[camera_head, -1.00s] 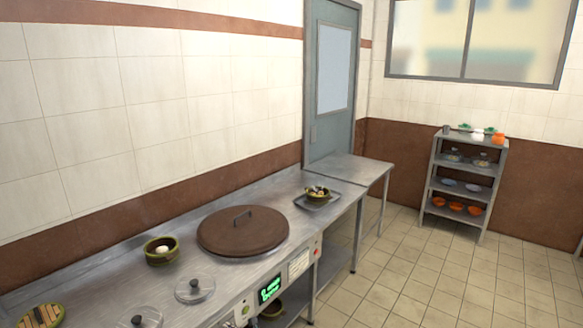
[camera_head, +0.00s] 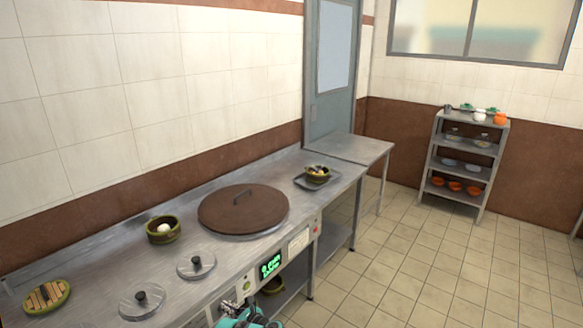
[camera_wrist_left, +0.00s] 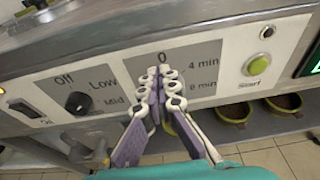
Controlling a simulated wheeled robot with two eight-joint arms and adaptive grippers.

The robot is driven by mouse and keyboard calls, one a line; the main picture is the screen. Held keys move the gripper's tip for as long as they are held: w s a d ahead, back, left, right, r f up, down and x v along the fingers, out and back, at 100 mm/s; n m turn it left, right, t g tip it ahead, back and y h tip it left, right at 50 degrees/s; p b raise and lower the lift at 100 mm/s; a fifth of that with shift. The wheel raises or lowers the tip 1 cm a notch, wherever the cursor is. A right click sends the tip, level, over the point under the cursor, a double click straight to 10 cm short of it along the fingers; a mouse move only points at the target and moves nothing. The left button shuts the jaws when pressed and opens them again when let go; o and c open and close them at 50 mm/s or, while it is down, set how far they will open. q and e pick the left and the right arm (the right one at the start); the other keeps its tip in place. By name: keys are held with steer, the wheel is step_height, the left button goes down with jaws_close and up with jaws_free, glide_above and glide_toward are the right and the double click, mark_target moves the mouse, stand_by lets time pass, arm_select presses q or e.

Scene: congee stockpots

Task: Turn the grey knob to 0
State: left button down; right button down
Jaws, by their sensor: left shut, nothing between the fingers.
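In the left wrist view my left gripper (camera_wrist_left: 163,74) is shut and empty, its fingertips together right in front of the timer panel (camera_wrist_left: 203,78) marked 0, 4 min and 8 min. The grey knob is not visible; the fingers cover the middle of that panel, so I cannot tell its setting or whether they touch it. A dark knob (camera_wrist_left: 78,103) marked Off, Low and Mid sits to the left. In the head view my left gripper (camera_head: 228,305) is small, at the bottom edge by the counter front. My right gripper is not in view.
A round green start button (camera_wrist_left: 258,64) is right of the timer panel, and a black switch (camera_wrist_left: 25,108) is far left. On the counter are a large brown lid (camera_head: 243,212), small metal lids (camera_head: 197,265) and a green bowl (camera_head: 163,231). Floor at right (camera_head: 400,260) is clear.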

arm_select(q)
steer(key=shift+s+a+f, duration=0.15)
steer(key=shift+s+a, duration=0.1)
steer(key=shift+s, duration=0.1)
steer(key=shift+r, duration=0.25)
stand_by(0.3)
steer(key=shift+s+r, duration=0.1)
steer(key=shift+f+v, duration=0.25)
steer(key=shift+v, duration=0.7)
steer(key=shift+f+v, duration=0.2)
steer(key=shift+v, duration=0.75)
steer(key=shift+f+v, duration=0.25)
steer(key=shift+v, duration=0.7)
steer(key=shift+s+d, duration=0.1)
steer(key=shift+d, duration=0.05)
steer(key=shift+w+a+f, duration=0.1)
steer(key=shift+w+a, duration=0.4)
steer(key=shift+w, duration=0.5)
steer(key=shift+w+a, duration=0.5)
steer(key=shift+w, duration=0.5)
steer(key=shift+w+a+f, duration=0.1)
steer(key=shift+w+a, duration=0.45)
steer(key=shift+w, duration=0.45)
steer(key=shift+f, duration=0.1)
